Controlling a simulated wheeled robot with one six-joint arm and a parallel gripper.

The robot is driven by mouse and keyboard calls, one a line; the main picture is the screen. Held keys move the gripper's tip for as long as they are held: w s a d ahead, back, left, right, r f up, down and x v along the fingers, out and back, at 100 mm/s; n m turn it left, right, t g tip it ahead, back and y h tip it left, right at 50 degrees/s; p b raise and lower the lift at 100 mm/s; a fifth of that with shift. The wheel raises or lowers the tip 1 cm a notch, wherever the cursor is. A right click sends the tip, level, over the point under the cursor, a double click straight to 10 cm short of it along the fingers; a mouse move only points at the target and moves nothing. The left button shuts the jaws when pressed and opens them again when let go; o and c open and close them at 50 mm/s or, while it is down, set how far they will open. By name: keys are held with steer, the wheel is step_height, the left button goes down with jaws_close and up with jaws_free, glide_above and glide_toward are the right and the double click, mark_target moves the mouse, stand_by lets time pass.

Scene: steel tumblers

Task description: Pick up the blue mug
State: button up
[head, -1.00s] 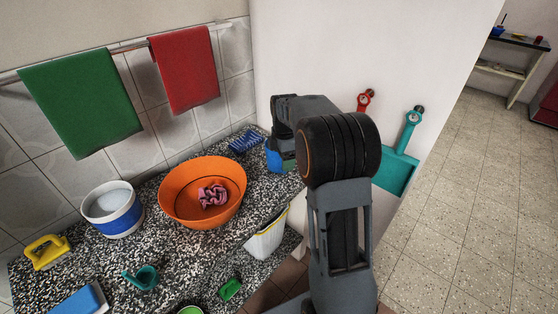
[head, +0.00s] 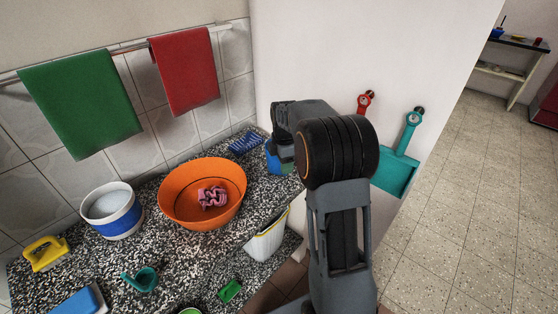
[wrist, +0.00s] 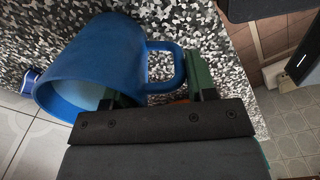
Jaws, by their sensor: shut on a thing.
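The blue mug (wrist: 95,65) lies large in the wrist view, its open mouth towards the lower left and its handle on the right. My gripper (wrist: 158,88) is shut on the mug at its handle side, with one green finger at the rim and the other beyond the handle. The fingertips are partly hidden by the mug. In the head view, the mug (head: 273,160) shows at the right end of the speckled counter, mostly behind my arm. I cannot tell whether it touches the counter.
An orange basin (head: 175,205) with a pink cloth (head: 212,197) stands left of the mug. A blue rack-like item (head: 246,143) lies close behind it. A white wall (head: 310,60) rises beyond.

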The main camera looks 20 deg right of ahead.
steer(key=c, duration=0.3)
steer(key=shift+r, duration=0.2)
steer(key=shift+r+p, duration=0.3)
steer(key=shift+r, duration=1)
steer(key=shift+s+r, duration=0.1)
steer(key=shift+r, duration=0.2)
steer(key=shift+s+a+r+p, duration=0.1)
steer(key=shift+s+a+r, duration=0.75)
steer(key=shift+s+r, duration=1)
steer(key=shift+s+a+r+p, duration=0.1)
steer(key=shift+s+a+r, duration=0.95)
steer(key=shift+s, duration=1.25)
steer(key=shift+s+a+r+p, duration=0.1)
steer(key=shift+s+a+r, duration=0.55)
steer(key=shift+s+r, duration=1.3)
